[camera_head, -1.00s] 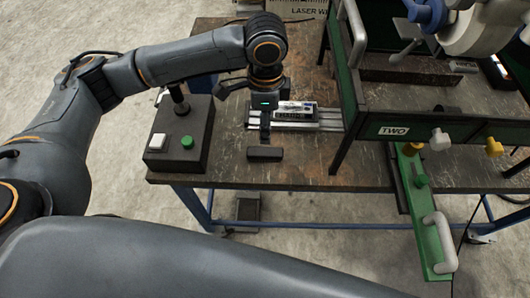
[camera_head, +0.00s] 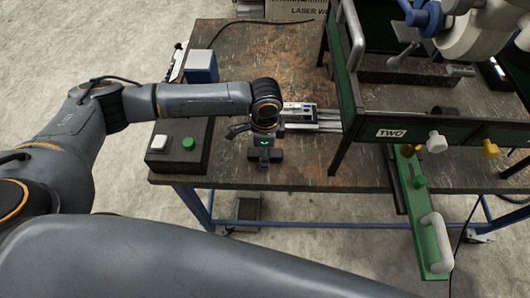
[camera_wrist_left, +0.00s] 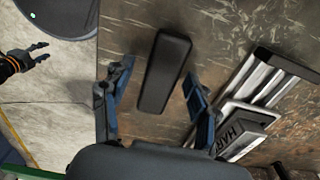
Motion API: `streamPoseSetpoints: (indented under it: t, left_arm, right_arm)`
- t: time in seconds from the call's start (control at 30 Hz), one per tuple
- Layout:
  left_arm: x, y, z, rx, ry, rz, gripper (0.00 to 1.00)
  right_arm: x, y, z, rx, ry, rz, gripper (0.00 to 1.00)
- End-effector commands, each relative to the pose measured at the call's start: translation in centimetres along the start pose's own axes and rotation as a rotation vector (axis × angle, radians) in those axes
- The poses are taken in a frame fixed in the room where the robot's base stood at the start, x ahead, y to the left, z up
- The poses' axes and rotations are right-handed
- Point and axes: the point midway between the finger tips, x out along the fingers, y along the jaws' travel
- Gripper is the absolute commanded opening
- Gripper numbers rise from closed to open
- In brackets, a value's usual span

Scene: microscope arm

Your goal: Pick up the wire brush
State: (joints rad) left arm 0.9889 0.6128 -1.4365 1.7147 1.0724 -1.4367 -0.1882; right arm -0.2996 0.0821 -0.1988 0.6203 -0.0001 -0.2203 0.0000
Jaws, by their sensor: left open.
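A dark oblong block (camera_wrist_left: 165,70), which I take to be the wire brush, lies flat near the table's front edge. In the head view it shows partly behind my left gripper (camera_head: 264,157). In the left wrist view my left gripper (camera_wrist_left: 152,100) is open, with one finger on each side of the block and gaps between. The fingers do not grip it; whether they touch the table I cannot tell. Another gripper with an orange ring, apparently my right one (camera_wrist_left: 42,60), shows small at the left of the wrist view, its fingers apart.
A metal rail (camera_head: 325,127) carrying a labelled box lies behind the block. A dark control box (camera_head: 180,145) with a green button stands to the left. A green frame (camera_head: 385,130) stands to the right. Bare tabletop (camera_head: 310,177) lies right of the block.

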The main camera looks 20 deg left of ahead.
Motion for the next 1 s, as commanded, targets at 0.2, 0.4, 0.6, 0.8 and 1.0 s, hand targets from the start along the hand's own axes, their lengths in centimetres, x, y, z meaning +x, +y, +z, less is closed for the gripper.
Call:
streamPoseSetpoints:
  t: [0.2, 0.4, 0.6, 0.8, 1.0]
  left_arm:
    - [0.4, -0.1, 0.0, 0.000, 0.001, -0.001, 0.59]
    - [0.4, 0.0, 0.0, 0.000, 0.001, -0.001, 0.31]
    - [0.4, 0.0, 0.0, -0.001, 0.001, -0.001, 0.00]
    - [0.3, 0.0, 0.0, -0.001, 0.001, -0.001, 0.00]
    - [-0.7, -0.1, -0.1, -0.001, 0.003, -0.002, 0.00]
  right_arm:
    - [0.0, -0.2, 0.0, 0.000, 0.000, -0.003, 0.40]
    - [0.0, -0.4, 0.0, 0.000, 0.000, -0.005, 0.40]
    - [0.0, -0.4, 0.0, 0.000, 0.000, -0.005, 0.40]
    - [0.0, -0.4, 0.0, 0.000, 0.000, -0.005, 0.40]
    - [0.4, -0.4, 0.0, 0.000, 0.000, -0.005, 0.40]
